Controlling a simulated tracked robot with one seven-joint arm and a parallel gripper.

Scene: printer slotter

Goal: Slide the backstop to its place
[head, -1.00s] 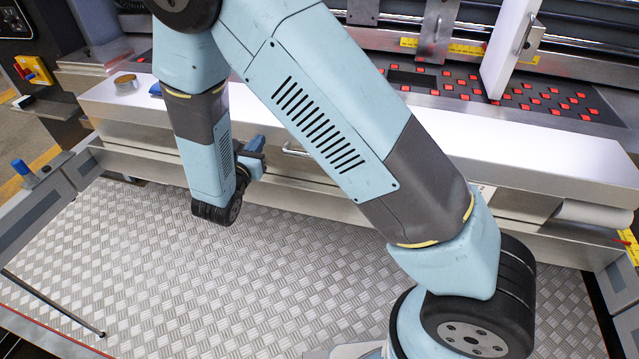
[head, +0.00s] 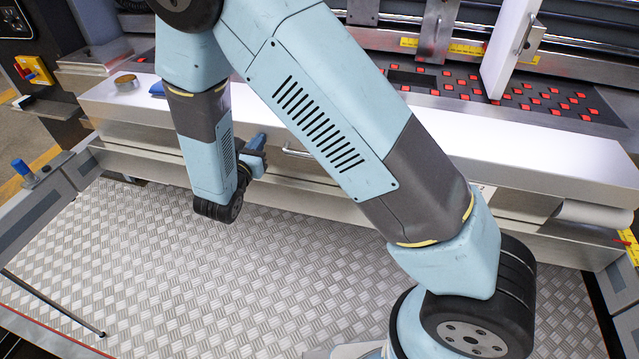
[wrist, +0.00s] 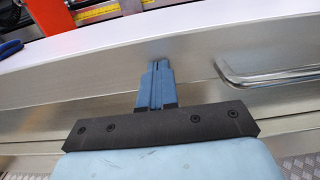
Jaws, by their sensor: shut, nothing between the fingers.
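A white upright panel (head: 510,45) with a metal handle stands at the upper right, on the dark bed with red squares. A grey metal bracket (head: 437,30) stands left of it. I cannot tell for sure which is the backstop. My gripper (head: 260,136) is in front of the machine's front face, well to the left of and lower than both. In the wrist view my gripper (wrist: 159,66) shows blue fingers closed together and empty, pointing at the pale front face near a metal bar handle (wrist: 268,76).
The machine's pale front ledge (head: 330,122) runs across the view between my gripper and the bed. A tape roll (head: 126,83) and a blue item (head: 157,89) lie on its left part.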

